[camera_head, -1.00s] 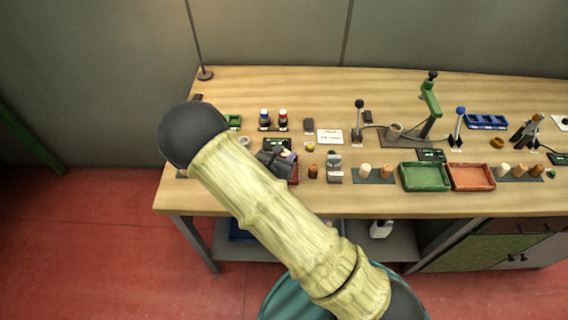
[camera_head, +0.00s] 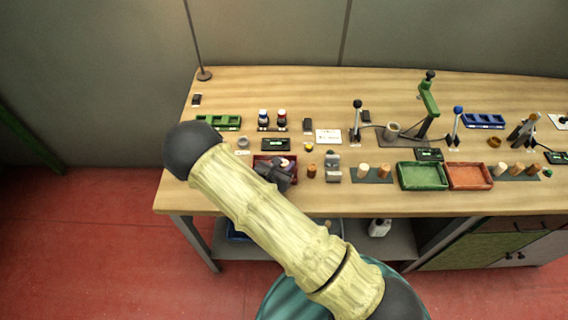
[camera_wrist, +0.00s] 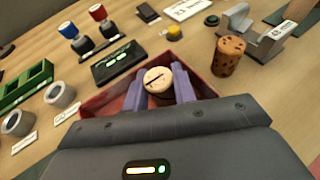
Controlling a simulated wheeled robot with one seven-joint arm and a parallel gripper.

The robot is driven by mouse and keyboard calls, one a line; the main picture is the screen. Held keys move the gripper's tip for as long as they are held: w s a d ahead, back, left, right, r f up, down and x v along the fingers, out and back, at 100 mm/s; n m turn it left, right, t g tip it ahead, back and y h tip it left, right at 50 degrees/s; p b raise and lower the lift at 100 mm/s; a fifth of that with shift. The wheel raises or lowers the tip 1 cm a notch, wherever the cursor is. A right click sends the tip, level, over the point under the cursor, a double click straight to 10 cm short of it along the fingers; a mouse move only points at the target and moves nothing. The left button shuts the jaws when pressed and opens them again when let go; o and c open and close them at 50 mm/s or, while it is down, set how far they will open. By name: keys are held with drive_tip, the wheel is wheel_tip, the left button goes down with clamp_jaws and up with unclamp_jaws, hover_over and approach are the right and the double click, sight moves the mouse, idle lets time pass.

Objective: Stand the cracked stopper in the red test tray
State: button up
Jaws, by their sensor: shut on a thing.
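The cracked stopper (camera_wrist: 158,80) is a pale cork with a dark crack across its top. It stands between the two fingers of my gripper (camera_wrist: 160,92), which is shut on it. In the wrist view both are over the red test tray (camera_wrist: 97,104), within its walls. The body of my gripper hides the near part of the tray and the stopper's lower end, so I cannot tell whether it touches the tray floor. In the head view my gripper (camera_head: 282,168) is over the red tray (camera_head: 262,157), which is partly hidden by my arm.
A dark speckled stopper (camera_wrist: 228,56) stands right of the tray. A black display device (camera_wrist: 114,63) lies behind it, with blue- and red-capped bottles farther back. Grey cups (camera_wrist: 59,95) and a green rack (camera_wrist: 22,85) are at the left. Green (camera_head: 423,189) and orange (camera_head: 470,188) trays lie farther right.

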drive_tip(key=shift+f, duration=0.1)
drive_tip(key=o, duration=0.7)
drive_tip(key=shift+c, duration=0.2)
drive_tip(key=shift+r, duration=0.2)
drive_tip(key=shift+s+a, duration=0.25)
drive_tip(key=shift+s, duration=0.05)
drive_tip(key=b+v, duration=0.2)
drive_tip(key=v, duration=0.9)
drive_tip(key=shift+s+r, duration=0.1)
